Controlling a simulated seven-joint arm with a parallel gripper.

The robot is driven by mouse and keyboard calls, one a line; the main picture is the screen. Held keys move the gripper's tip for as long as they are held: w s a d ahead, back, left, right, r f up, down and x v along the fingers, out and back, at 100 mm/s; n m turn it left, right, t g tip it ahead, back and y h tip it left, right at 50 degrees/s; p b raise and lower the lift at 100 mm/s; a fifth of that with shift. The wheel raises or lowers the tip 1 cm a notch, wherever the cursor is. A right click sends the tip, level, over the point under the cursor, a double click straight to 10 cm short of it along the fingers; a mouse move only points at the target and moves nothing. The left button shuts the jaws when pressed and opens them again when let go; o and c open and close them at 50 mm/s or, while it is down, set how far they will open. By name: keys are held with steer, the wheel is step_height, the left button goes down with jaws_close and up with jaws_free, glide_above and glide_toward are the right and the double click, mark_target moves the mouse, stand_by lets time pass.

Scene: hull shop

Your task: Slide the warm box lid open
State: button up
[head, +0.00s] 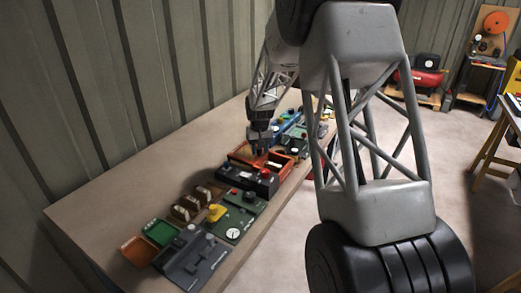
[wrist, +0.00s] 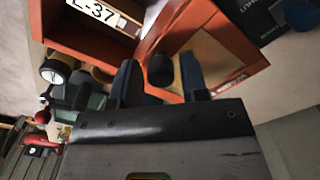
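The warm box (wrist: 232,82) is an orange-red box in the wrist view, with pale lettering on its rim. A tan panel (wrist: 208,50) lies inside its frame; I cannot tell whether this is the lid or the box floor. In the head view, the box (head: 283,159) is mid-bench, partly hidden by my gripper. My gripper (head: 260,151) points down over it. In the wrist view, my gripper's (wrist: 160,80) two fingers are apart, with a dark round knob (wrist: 160,67) between them. Gaps show on both sides of the knob. Contact deeper down is hidden.
An L-37 plate (wrist: 104,14) is beside the box. A black unit with a red button (head: 264,174) stands in front. A green panel with a yellow part (head: 233,228), brown slotted blocks (head: 186,208) and a grey panel (head: 190,262) line the bench. The left bench surface is clear.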

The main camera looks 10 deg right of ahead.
steer(key=shift+o, duration=0.9)
steer(key=shift+r, duration=3.9)
